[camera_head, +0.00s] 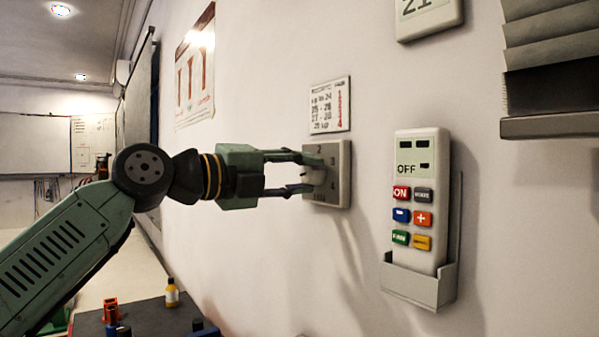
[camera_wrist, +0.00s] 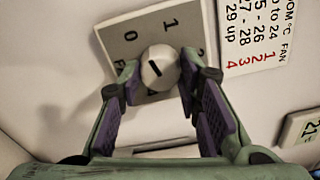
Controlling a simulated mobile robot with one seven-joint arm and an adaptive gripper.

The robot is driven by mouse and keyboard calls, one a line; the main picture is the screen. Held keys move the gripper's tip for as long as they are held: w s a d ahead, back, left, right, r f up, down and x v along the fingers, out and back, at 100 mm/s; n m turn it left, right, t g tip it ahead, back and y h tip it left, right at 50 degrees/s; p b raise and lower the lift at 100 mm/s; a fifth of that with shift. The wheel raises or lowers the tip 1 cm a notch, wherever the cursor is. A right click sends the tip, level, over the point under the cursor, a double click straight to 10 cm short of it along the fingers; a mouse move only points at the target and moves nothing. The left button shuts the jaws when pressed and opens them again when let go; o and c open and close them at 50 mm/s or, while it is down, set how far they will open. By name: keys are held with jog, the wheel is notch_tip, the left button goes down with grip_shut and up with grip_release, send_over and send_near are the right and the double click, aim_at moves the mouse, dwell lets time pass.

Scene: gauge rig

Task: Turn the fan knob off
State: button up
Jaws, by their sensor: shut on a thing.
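The fan knob (camera_wrist: 160,66) is a round pale knob with a short dark line on its face. It sits on a grey wall plate (camera_wrist: 112,42), also seen in the head view (camera_head: 341,185). The plate shows a 0 at upper left of the knob and a 1 above it in the wrist view; other markings are partly hidden. The dark line slants from upper left to lower right; which end is the pointer I cannot tell. My gripper (camera_head: 313,173) reaches the plate from the left, its two fingers closed on either side of the knob (camera_wrist: 163,78).
A printed temperature and fan chart (camera_head: 330,104) hangs just above the plate. A remote (camera_head: 418,178) reading OFF stands in a wall holder (camera_head: 415,284) to the right. A display reading 21 (camera_head: 428,14) is above. A dark table (camera_head: 150,318) with small items is below.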

jog(key=shift+r+n+p, duration=0.1)
jog(key=shift+n+p, duration=0.2)
jog(key=shift+n, duration=1.3)
jog(key=o, duration=1.1)
jog(key=shift+o, duration=0.2)
jog(key=v, duration=1.2)
